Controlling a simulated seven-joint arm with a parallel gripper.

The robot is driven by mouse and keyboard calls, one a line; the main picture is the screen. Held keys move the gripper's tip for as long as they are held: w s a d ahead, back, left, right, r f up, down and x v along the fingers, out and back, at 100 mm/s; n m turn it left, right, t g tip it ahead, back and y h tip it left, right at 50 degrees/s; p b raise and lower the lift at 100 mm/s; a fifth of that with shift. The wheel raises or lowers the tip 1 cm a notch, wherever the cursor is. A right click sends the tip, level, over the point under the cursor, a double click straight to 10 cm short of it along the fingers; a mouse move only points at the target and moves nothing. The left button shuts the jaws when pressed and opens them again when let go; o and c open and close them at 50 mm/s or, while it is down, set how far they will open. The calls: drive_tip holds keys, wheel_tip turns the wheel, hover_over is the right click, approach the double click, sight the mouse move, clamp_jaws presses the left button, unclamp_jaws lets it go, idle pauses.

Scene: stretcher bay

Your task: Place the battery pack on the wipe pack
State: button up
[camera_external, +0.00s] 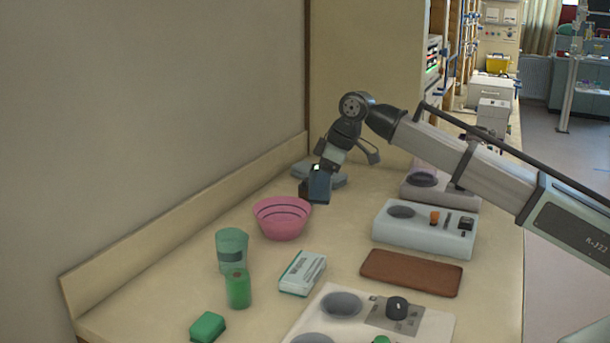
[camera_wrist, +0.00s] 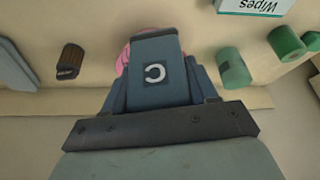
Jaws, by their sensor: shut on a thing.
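The battery pack, a dark blue-grey block with a pale C mark, is held in my gripper (camera_wrist: 160,95) in the wrist view; the battery pack (camera_wrist: 140,53) also shows in the external view (camera_external: 319,185). My gripper is shut on it, with a finger along each side, above the counter behind the pink bowl. The wipe pack (camera_external: 302,272) is a white and teal box lying flat on the counter, in front of the bowl and apart from my gripper. Its lettered side shows at the top edge of the wrist view (camera_wrist: 250,6).
The pink bowl (camera_external: 282,217) stands between my gripper and the wipe pack. Green cups (camera_external: 231,251) and a green block (camera_external: 207,327) are at front left. A brown slab (camera_external: 411,272) and a white device (camera_external: 425,230) lie right. A small dark ribbed object (camera_wrist: 70,61) lies near my gripper.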

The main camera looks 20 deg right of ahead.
drive_tip(key=s+a+r+n, duration=0.2)
drive_tip(key=s+a+r, duration=0.1)
drive_tip(key=s+a, duration=0.9)
hover_over(294, 267)
drive_tip(key=d, duration=0.2)
drive_tip(key=shift+m, duration=0.4)
drive_tip(key=shift+s+f, duration=0.15)
drive_tip(key=shift+f, duration=2.5)
drive_tip(key=shift+s+f, duration=0.15)
drive_tip(key=shift+f, duration=2.5)
drive_tip(key=shift+f+g, duration=0.1)
drive_tip(key=shift+g, duration=0.2)
drive_tip(key=o, duration=1.4)
drive_tip(key=v, duration=1.2)
drive_tip(key=shift+s, duration=0.1)
